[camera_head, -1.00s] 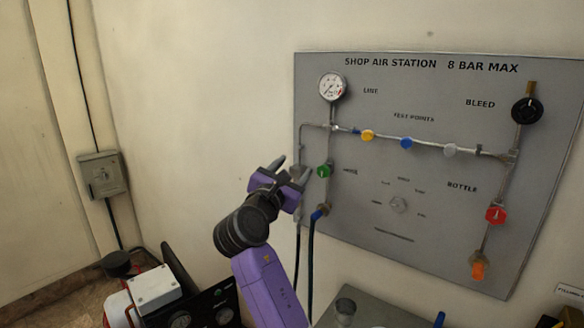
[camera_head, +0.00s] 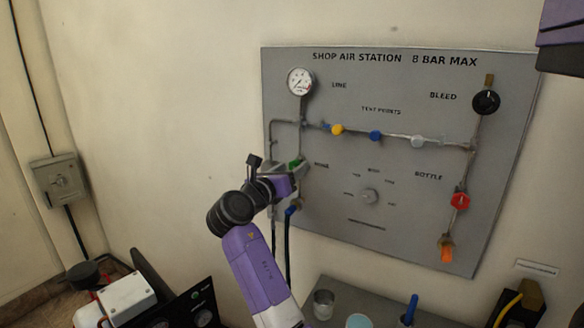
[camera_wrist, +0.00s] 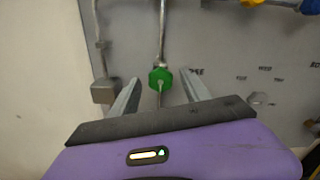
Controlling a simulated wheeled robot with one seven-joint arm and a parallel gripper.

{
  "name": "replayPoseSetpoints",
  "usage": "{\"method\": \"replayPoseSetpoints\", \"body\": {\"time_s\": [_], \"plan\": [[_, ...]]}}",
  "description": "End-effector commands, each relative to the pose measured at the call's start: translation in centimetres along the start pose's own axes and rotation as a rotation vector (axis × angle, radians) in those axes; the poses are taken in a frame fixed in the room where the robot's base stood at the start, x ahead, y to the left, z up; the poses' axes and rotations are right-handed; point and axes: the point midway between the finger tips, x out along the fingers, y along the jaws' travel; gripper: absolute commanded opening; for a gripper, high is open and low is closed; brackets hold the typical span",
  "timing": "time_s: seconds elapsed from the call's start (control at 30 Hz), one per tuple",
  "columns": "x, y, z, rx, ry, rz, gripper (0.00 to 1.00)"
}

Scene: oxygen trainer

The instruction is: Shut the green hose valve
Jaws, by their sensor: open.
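The green hose valve (camera_wrist: 161,79) is a small green knob on a vertical pipe. In the wrist view it sits between and just beyond the fingertips of my gripper (camera_wrist: 160,85), with a finger on either side. The fingers are apart and hold nothing. In the head view my gripper (camera_head: 275,165) is at the left side of the panel, and the green valve (camera_head: 296,163) is partly hidden behind it. Whether a finger touches the knob cannot be told.
The grey panel (camera_head: 330,226) carries a gauge (camera_head: 300,82), a black bleed knob (camera_head: 486,102), a red bottle knob (camera_head: 460,200) and yellow, blue and grey test points. A grey box (camera_wrist: 104,91) is left of the valve. A bench with cups (camera_head: 323,304) stands below.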

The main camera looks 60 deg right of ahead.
Motion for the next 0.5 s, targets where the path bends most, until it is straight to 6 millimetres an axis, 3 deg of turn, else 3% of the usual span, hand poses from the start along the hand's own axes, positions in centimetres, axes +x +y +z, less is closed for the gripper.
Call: {"method": "replayPoseSetpoints", "body": {"time_s": [0.37,0.5], "plan": [[0.71,0.00,-0.02,0.001,0.000,0.001,0.55],[0.69,0.00,-0.02,0.001,0.000,0.000,0.28]]}}
